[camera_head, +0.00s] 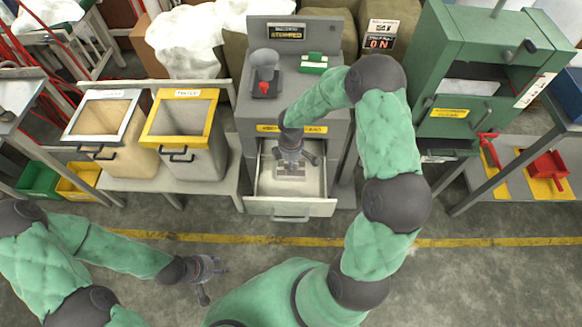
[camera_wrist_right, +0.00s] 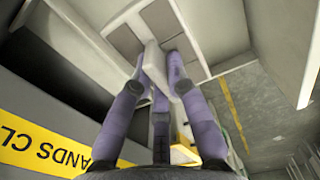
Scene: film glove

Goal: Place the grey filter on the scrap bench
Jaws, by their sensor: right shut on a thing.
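My right gripper (camera_head: 291,164) reaches down into the open drawer (camera_head: 262,208) of the grey machine. In the right wrist view, its purple fingers (camera_wrist_right: 160,85) are shut on a pale grey flat piece (camera_wrist_right: 154,58), which looks like the grey filter. Most of that piece is hidden in the head view. Darker grey squares (camera_wrist_right: 122,42) show on the drawer floor beyond it. My left gripper (camera_head: 208,282) is empty above the floor at lower left, its fingers spread. No label marks the scrap bench; I cannot tell which bench it is.
The grey machine (camera_head: 245,108) stands behind the drawer. The floor in front is clear.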

